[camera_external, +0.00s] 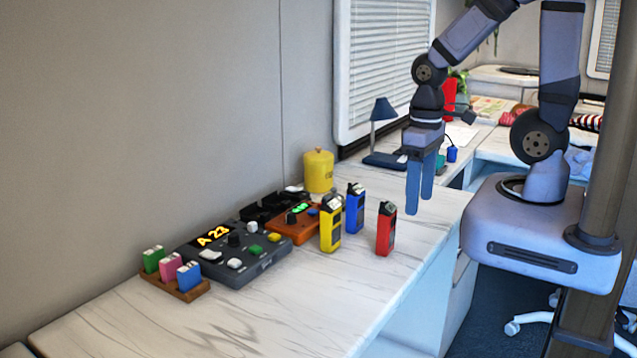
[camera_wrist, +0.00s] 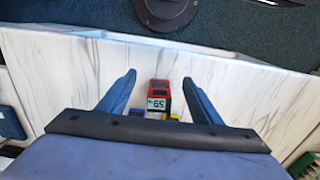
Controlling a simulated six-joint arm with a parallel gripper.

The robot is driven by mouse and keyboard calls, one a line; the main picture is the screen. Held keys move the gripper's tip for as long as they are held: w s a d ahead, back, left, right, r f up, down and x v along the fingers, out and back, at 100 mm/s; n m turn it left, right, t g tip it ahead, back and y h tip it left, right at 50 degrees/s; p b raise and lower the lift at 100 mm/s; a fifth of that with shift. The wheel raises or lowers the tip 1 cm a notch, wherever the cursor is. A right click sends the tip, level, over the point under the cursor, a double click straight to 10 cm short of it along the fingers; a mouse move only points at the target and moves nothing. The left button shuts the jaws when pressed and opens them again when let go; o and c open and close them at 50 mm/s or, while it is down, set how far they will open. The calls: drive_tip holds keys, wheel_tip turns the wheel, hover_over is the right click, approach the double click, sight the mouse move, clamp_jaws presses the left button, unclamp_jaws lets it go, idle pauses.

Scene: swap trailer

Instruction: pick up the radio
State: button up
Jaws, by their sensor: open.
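Three upright handheld devices that look like radios stand on the white marbled counter: a yellow one (camera_external: 330,224), a blue one (camera_external: 354,210) and a red one (camera_external: 385,229). I cannot tell which one the task means. My gripper (camera_external: 420,204) is open and empty, pointing down above the counter, right of and higher than the red device. In the wrist view the red device (camera_wrist: 159,96), with a small numbered screen, shows between my open fingers (camera_wrist: 159,79), apart from them. The blue and yellow devices are mostly hidden there behind the gripper body.
A grey console (camera_external: 236,252) reading "A 23", an orange unit (camera_external: 292,226), a yellow canister (camera_external: 319,171) and a wooden holder (camera_external: 175,286) with coloured blocks line the wall side. A blue lamp (camera_external: 383,130) stands behind. The front counter (camera_external: 330,310) is clear.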

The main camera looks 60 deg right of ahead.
drive_tip(key=shift+r+p, duration=0.85)
drive_tip(key=shift+o, duration=0.5)
drive_tip(key=shift+f, duration=0.15)
drive_tip(key=shift+w, duration=0.1)
drive_tip(key=n+t+b, duration=0.1)
drive_tip(key=t+b, duration=0.2)
hover_over(333, 206)
drive_tip(key=w+d, duration=0.4)
drive_tip(key=shift+m+g, duration=0.5)
drive_tip(key=shift+g, duration=0.2)
drive_tip(key=s+a+f, duration=0.1)
drive_tip(key=f, duration=0.1)
drive_tip(key=s+a+f, duration=0.1)
drive_tip(key=f, duration=0.1)
drive_tip(key=s+a+f+b, duration=0.1)
drive_tip(key=a+f, duration=0.1)
drive_tip(key=shift+s+a, duration=0.1)
drive_tip(key=shift+s, duration=0.2)
drive_tip(key=shift+s+f, duration=0.2)
drive_tip(key=shift+s, duration=0.05)
drive_tip(key=shift+w+d+f+p, duration=0.1)
drive_tip(key=shift+w+f+p, duration=0.15)
drive_tip(key=shift+f, duration=0.95)
drive_tip(key=shift+w+d+f+p, duration=0.1)
drive_tip(key=shift+f+p, duration=0.1)
drive_tip(key=shift+f, duration=0.95)
drive_tip(key=shift+w+f+p, duration=0.2)
drive_tip(key=shift+f+p, duration=0.05)
drive_tip(key=shift+f, duration=0.95)
